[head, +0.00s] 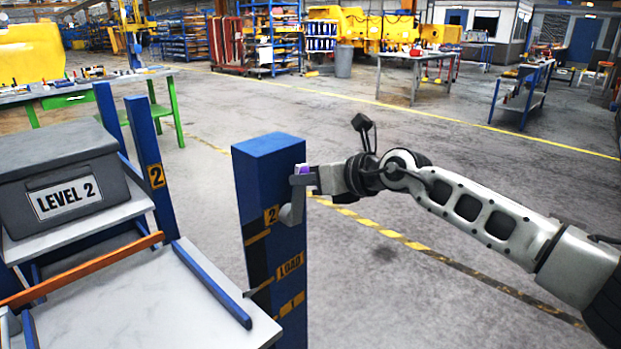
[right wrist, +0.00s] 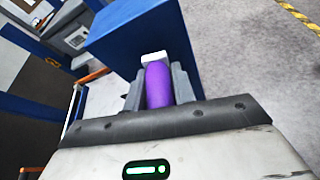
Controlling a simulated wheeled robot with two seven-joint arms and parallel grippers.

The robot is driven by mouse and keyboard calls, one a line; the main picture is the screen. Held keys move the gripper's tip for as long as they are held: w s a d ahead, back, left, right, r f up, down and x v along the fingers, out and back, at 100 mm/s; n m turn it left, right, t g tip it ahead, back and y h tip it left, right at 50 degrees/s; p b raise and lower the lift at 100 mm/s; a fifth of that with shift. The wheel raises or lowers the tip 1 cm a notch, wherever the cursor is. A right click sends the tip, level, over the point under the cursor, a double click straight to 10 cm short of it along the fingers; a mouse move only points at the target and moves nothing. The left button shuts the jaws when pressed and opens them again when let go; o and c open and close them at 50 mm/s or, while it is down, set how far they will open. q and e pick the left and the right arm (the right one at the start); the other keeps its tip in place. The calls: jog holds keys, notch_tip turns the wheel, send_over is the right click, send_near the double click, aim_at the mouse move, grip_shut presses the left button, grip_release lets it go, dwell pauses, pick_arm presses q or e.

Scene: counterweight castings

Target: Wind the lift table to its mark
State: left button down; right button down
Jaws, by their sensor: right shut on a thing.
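The lift table's pale top (head: 150,305) lies at the lower left of the head view, with blue rails along its sides. A blue column (head: 270,190) stands beside it, with yellow-black labels reading 2, LOAD and 1. A grey crank arm (head: 290,213) is on the column's near upper part. My right gripper (head: 308,179) is shut on the crank's purple handle (right wrist: 159,85), at about the height of the 2 label. In the head view the jaws mostly hide the handle. I cannot tell which mark the top lines up with. My left gripper is not in view.
A grey box marked LEVEL 2 (head: 68,175) sits on a shelf left of the lift table, by a blue post (head: 146,160) marked 2. An orange bar (head: 82,270) crosses before the shelf. Open floor with a yellow-black line (head: 390,235) lies behind my right arm.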

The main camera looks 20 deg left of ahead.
jog(key=shift+s+a+f, duration=0.45)
jog(key=shift+s, duration=0.15)
jog(key=c, duration=1.5)
grip_release()
jog(key=o, duration=0.3)
jog(key=shift+s+r, duration=0.1)
jog(key=shift+o, duration=0.2)
jog(key=shift+r, duration=0.1)
